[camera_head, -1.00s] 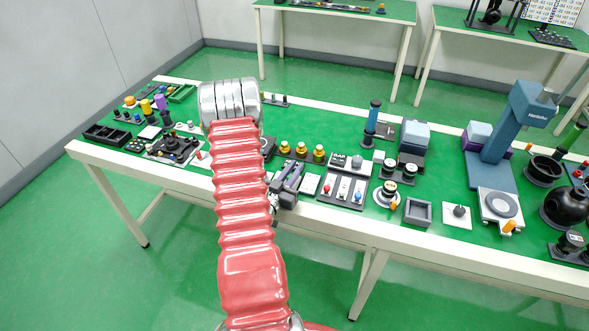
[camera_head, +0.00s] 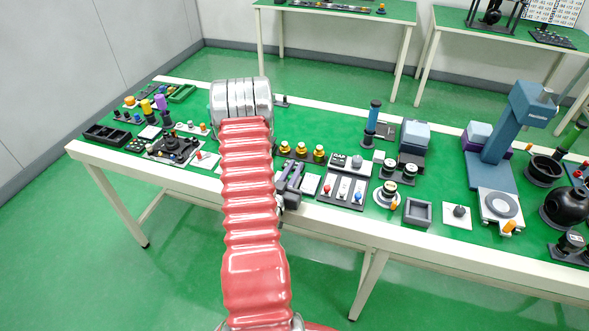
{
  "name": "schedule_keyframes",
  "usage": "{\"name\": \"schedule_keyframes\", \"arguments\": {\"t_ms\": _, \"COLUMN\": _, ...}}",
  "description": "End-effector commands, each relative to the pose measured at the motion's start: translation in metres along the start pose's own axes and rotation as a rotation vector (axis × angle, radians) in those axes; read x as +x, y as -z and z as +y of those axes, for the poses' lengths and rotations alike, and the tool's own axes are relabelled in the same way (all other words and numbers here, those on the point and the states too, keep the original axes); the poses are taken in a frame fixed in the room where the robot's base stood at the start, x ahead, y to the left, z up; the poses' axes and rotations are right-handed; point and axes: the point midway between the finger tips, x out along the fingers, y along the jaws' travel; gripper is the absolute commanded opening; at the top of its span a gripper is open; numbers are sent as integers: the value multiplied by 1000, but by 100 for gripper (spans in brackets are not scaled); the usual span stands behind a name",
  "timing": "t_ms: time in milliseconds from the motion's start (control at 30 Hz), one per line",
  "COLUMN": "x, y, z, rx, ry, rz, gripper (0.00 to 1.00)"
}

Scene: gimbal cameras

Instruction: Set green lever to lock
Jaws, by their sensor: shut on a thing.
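My gripper (camera_head: 290,180) is a dark grey body at the front of the green bench, just right of my red sleeved arm. It points down and toward the bench beside a white plate. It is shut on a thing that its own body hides. I cannot make out a green lever in this view. My arm and gripper cover part of the bench there. A dark panel (camera_head: 343,190) with red, white and blue knobs stands to the right of the gripper.
Several yellow knobs (camera_head: 302,152) stand behind the gripper. A white-and-black round fixture (camera_head: 386,195), a grey square tray (camera_head: 418,212) and a blue press (camera_head: 505,140) stand to the right. Small parts crowd the left end. The bench's white front edge (camera_head: 330,217) runs below the gripper.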

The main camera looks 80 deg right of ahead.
Motion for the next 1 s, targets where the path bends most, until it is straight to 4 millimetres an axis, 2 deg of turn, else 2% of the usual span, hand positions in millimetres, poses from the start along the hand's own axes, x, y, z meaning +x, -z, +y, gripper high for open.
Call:
{"name": "schedule_keyframes", "arguments": {"t_ms": 133, "x": 0, "y": 0, "z": 1, "rx": 0, "ry": -2, "rz": 0, "gripper": 0}}
{"name": "schedule_keyframes", "arguments": {"t_ms": 167, "x": 0, "y": 0, "z": 1, "rx": 0, "ry": -3, "rz": 0, "gripper": 14}}
{"name": "schedule_keyframes", "arguments": {"t_ms": 400, "x": 0, "y": 0, "z": 1, "rx": 0, "ry": -2, "rz": 0, "gripper": 31}}
{"name": "schedule_keyframes", "arguments": {"t_ms": 767, "x": -3, "y": 0, "z": 0, "rx": 0, "ry": -2, "rz": -1, "gripper": 32}}
{"name": "schedule_keyframes", "arguments": {"t_ms": 1000, "x": -29, "y": -1, "z": 0, "rx": -2, "ry": 0, "rz": -3, "gripper": 32}}
